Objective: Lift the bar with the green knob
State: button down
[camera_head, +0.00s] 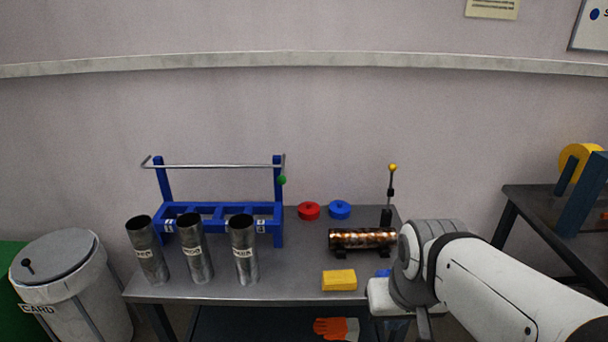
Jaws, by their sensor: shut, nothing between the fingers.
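The thin metal bar (215,166) lies level across the top of the two uprights of the blue rack (163,185). The green knob (282,180) sits just below the bar's right end, beside the right upright. My gripper (424,325) is at the lower right, well away from the bar, at the table's front right corner. Only a small grey part of it shows below my wrist. It is shut and holds nothing.
Three metal tubes (192,250) stand in front of the rack. Red (309,211) and blue (340,209) discs, a copper-coloured cylinder (362,238), a yellow-tipped lever (391,185) and a yellow block (339,280) occupy the table's right half. A bin (65,275) stands left.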

aim_at(281, 180)
jog(key=u, duration=0.15)
jog(key=i, duration=0.9)
jog(key=z, duration=0.05)
